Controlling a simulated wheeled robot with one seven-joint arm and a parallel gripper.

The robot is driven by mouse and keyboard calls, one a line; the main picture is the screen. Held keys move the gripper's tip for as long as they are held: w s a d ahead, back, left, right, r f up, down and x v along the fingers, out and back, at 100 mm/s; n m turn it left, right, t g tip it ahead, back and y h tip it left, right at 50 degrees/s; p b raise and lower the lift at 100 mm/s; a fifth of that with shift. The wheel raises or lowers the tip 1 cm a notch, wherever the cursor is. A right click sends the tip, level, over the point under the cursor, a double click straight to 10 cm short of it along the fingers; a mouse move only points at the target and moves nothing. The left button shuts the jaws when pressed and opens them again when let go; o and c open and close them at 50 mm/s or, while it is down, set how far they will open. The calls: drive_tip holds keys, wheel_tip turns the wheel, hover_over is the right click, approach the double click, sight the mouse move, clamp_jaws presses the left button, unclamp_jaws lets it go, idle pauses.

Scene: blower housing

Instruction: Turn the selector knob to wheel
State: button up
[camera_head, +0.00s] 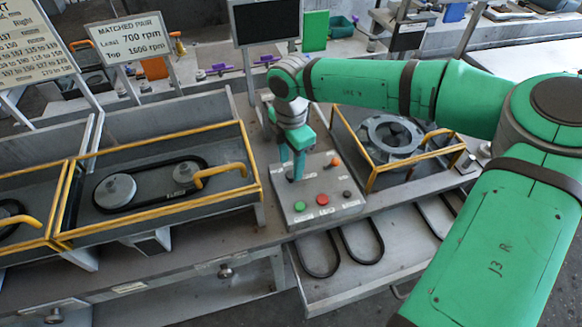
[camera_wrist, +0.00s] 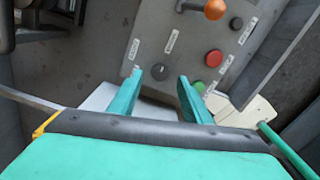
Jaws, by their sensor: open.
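The grey control box (camera_head: 325,212) stands on the bench in the middle of the head view. It carries a red button (camera_head: 322,199), a green button (camera_head: 299,206), a black button (camera_head: 346,194) and an orange-topped control (camera_head: 335,162). My gripper (camera_head: 297,170) points down over the box's left part. In the wrist view the fingers of my gripper (camera_wrist: 160,76) are apart, over the panel area beside the labels. The label (camera_wrist: 172,41) is too small to read.
Left of the box is a yellow-railed bay with a belt on two pulleys (camera_head: 118,190). Right of it a grey round housing (camera_head: 392,137) sits in a yellow-framed bay. Below, loose black belts (camera_head: 318,262) lie in a tray. A dark screen (camera_head: 268,20) stands behind.

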sight(291, 174)
wheel_tip(291, 174, up, 8)
drive_tip(key=shift+f, duration=0.15)
idle(0.3)
idle(0.3)
